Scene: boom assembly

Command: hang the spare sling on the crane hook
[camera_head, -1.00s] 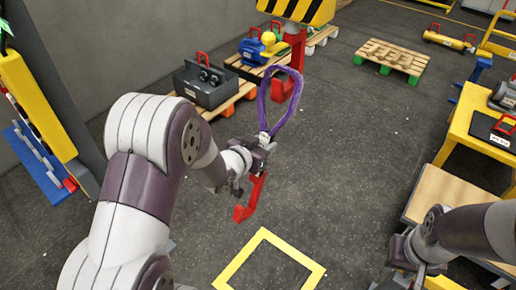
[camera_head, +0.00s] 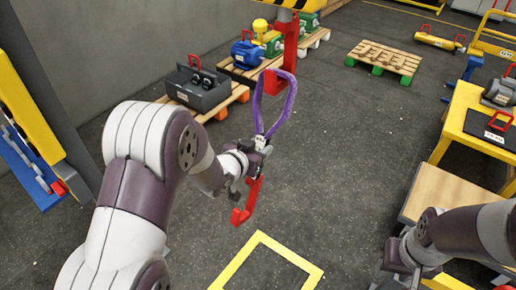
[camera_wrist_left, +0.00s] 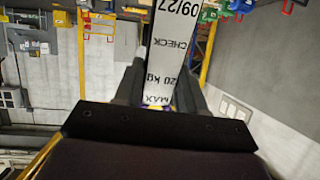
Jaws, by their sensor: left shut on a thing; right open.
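The spare sling (camera_head: 286,105) is a purple loop standing up from my left gripper (camera_head: 260,146), which is shut on its lower end. In the left wrist view, its white label (camera_wrist_left: 172,50) lies between the fingers. The red crane hook (camera_head: 290,45) hangs from a yellow-and-black block (camera_head: 287,3) at the top edge. The loop's upper part overlaps the hook's lower end in the head view; I cannot tell whether it is around the hook or apart. A red J-shaped piece (camera_head: 252,195) hangs below my left gripper. My right gripper (camera_head: 398,268) is open, partly hidden at lower right.
A grey bin (camera_head: 200,92) and a blue motor (camera_head: 247,54) stand on pallets at back left. A low pallet (camera_head: 385,58) is at the back. A yellow table (camera_head: 462,125) stands at right. A yellow floor frame (camera_head: 262,240) lies in front. The middle floor is clear.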

